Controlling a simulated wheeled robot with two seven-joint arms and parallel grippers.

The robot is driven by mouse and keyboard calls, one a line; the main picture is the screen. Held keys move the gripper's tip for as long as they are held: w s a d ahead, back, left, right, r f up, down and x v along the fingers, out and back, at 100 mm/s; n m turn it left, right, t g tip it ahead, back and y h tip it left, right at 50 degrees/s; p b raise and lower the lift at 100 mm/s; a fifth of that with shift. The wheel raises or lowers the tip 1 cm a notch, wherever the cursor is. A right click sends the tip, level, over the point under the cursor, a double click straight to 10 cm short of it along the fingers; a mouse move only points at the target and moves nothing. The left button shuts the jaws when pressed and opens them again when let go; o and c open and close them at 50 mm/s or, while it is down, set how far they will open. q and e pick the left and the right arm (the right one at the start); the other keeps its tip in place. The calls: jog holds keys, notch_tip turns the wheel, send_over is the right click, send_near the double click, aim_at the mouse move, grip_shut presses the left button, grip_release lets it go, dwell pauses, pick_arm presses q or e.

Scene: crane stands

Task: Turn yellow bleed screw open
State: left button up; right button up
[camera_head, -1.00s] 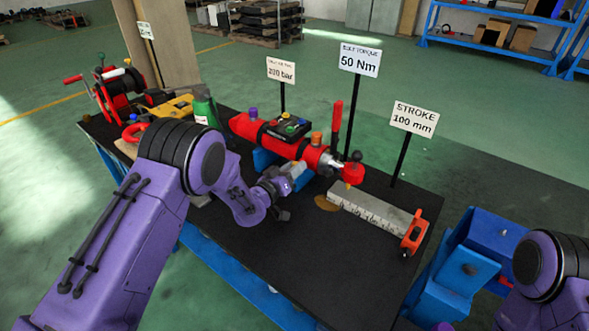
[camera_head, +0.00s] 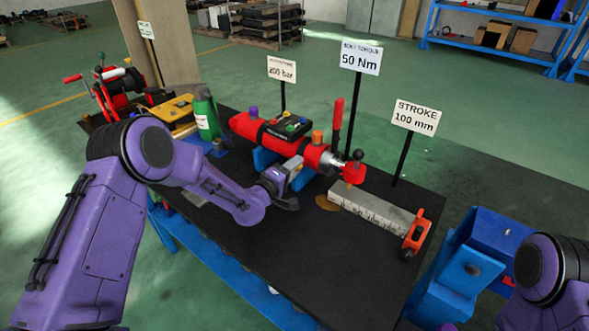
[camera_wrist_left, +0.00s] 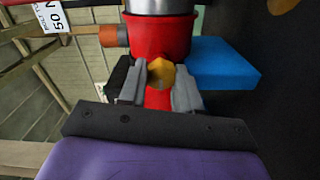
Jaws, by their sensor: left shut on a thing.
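The red hydraulic cylinder (camera_head: 245,127) lies on blue supports on the black table top, with a steel rod at its right end. My left gripper (camera_head: 297,170) is at the near side of the cylinder's rod end. In the left wrist view, the yellow bleed screw (camera_wrist_left: 160,73) stands out from the red cylinder body (camera_wrist_left: 160,38). The grey fingers of my left gripper (camera_wrist_left: 158,90) are shut on the screw, one on each side. The gripper hides the screw in the head view. My right arm shows at the lower right, but its gripper is out of view.
An orange cap (camera_head: 317,138) and a purple cap (camera_head: 253,112) stand on the cylinder. A grey ruler block (camera_head: 370,207) lies to the right, near the STROKE sign (camera_head: 415,117). A green bottle (camera_head: 205,112) stands at left. The table's front middle is clear.

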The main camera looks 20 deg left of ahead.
pick_arm(q)
jog(key=shift+f+n, duration=0.1)
jog(key=shift+n, duration=1)
jog(key=o, duration=1.1)
jog(key=shift+s, duration=0.1)
jog(key=shift+c, duration=0.2)
